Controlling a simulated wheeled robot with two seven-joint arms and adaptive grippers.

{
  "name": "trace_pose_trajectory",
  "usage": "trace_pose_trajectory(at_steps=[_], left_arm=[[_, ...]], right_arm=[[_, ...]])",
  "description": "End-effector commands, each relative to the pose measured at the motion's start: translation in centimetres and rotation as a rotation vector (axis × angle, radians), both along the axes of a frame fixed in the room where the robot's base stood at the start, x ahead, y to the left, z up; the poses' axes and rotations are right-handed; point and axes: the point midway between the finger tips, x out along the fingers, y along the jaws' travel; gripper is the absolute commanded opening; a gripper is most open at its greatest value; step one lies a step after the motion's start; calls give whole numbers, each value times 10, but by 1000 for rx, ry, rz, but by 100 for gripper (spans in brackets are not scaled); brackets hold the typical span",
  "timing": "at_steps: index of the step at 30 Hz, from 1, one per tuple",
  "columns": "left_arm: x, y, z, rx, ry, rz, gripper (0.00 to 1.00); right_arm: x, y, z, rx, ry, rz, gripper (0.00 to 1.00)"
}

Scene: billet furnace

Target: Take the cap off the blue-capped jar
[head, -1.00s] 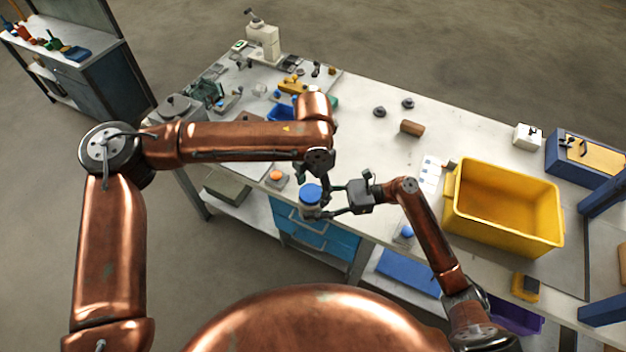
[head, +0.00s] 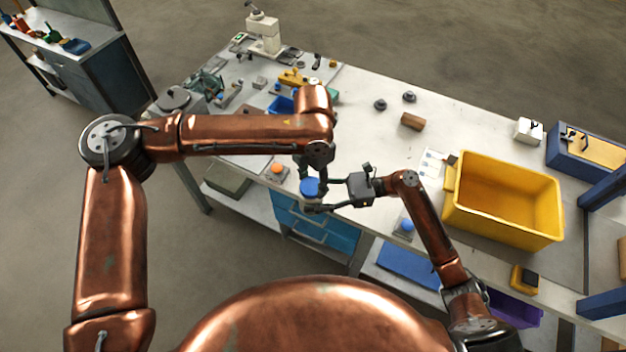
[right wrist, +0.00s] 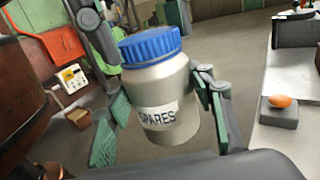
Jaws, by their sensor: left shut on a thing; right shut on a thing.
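The jar (right wrist: 170,88) has a silver-grey body with a "SPARES" label and a ribbed blue cap (right wrist: 150,45). It is upright or slightly tilted, in the air by the table's front edge. My right gripper (right wrist: 162,105) is shut on the jar body, one green-padded finger on each side. In the head view the blue cap (head: 309,187) is still on the jar, whose body is mostly hidden. My left gripper (head: 313,176) reaches down from above and is shut on the cap. Its fingers show only partly beside the cap in the right wrist view.
The white workbench (head: 370,150) carries an orange button (head: 277,170), a brown block (head: 412,121) and a large yellow bin (head: 500,200) at right. A blue button (head: 406,226) is near the front edge. Blue drawers (head: 315,230) lie below the held jar.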

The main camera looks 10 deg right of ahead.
Motion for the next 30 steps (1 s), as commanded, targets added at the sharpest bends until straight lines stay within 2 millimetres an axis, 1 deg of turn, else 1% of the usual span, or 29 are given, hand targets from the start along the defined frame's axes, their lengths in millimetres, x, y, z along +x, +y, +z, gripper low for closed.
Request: trace_pose_trajectory(at_steps=[1, 4, 8, 30], left_arm=[[-4, -3, 0, -6, 7, -3, 16], [-4, -4, -1, -7, 8, 49, 16], [-4, -4, -1, -7, 10, 246, 16], [-2, 1, 1, 2, 10, 1729, 16]], right_arm=[[2, 0, 1, 2, -1, -4, 0], [2, 1, 1, 2, 0, -5, 0], [2, 1, 2, 3, 0, -6, 0], [1, 2, 2, 5, -1, -2, 0]])
